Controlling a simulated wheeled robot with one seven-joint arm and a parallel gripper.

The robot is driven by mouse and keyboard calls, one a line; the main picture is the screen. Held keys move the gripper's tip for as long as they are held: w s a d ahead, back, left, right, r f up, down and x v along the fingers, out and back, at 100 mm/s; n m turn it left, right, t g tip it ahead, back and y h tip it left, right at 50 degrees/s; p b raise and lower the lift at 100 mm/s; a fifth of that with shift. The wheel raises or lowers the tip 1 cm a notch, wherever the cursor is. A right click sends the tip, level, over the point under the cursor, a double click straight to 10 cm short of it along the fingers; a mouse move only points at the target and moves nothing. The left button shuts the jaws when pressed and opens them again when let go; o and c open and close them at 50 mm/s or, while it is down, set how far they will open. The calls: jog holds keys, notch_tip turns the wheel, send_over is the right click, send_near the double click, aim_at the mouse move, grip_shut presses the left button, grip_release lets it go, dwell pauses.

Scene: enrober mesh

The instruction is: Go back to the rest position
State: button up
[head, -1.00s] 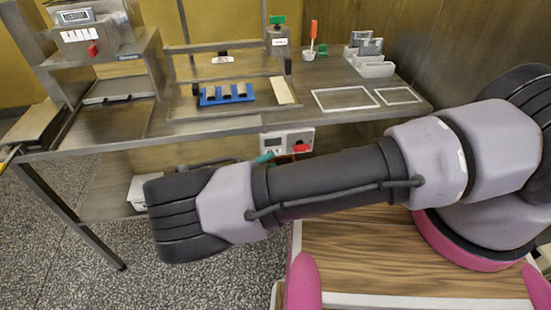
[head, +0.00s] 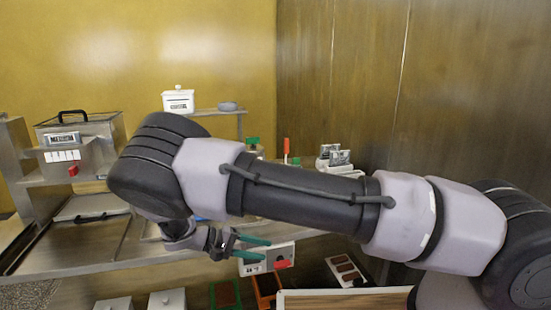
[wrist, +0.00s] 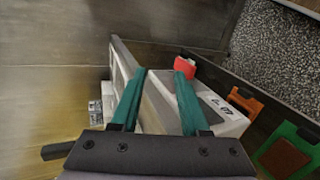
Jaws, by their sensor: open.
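My gripper (head: 262,248) has green fingers. In the head view it hangs below my bent arm, just in front of the bench's front edge. The fingers are spread apart with nothing between them. In the wrist view the two fingers (wrist: 156,98) also stand apart, and a white box-shaped device (wrist: 212,112) with a display shows beyond and between them. My arm covers much of the bench middle in the head view.
The steel bench (head: 95,250) carries a machine with a red switch (head: 73,171) at the left. The white device (head: 277,257) with a red part is close to my gripper. Green and orange trays (head: 224,295) lie lower down. White containers (head: 168,302) stand below the bench.

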jog(key=w+d+r+m+g+y, duration=0.25)
jog(key=d+r+y, duration=0.45)
jog(key=r, duration=0.7)
jog(key=w+d+r+m+g+y, duration=0.1)
jog(key=d+r+m+g+y, duration=0.3)
jog(key=d+r, duration=0.75)
jog(key=s+d+r+m+t+y, duration=0.1)
jog(key=s+d+r+t+y, duration=0.1)
jog(key=s+d+r+t, duration=0.3)
jog(key=s+d+r+t+y, duration=0.1)
jog(key=s+d+r+t, duration=0.4)
jog(key=r, duration=0.8)
jog(key=s+d, duration=0.1)
jog(key=s, duration=0.2)
jog(key=shift+s+d+r+m+y, duration=0.15)
jog(key=shift+r+m+y, duration=0.1)
jog(key=shift+m+y, duration=0.15)
jog(key=shift+t, duration=0.25)
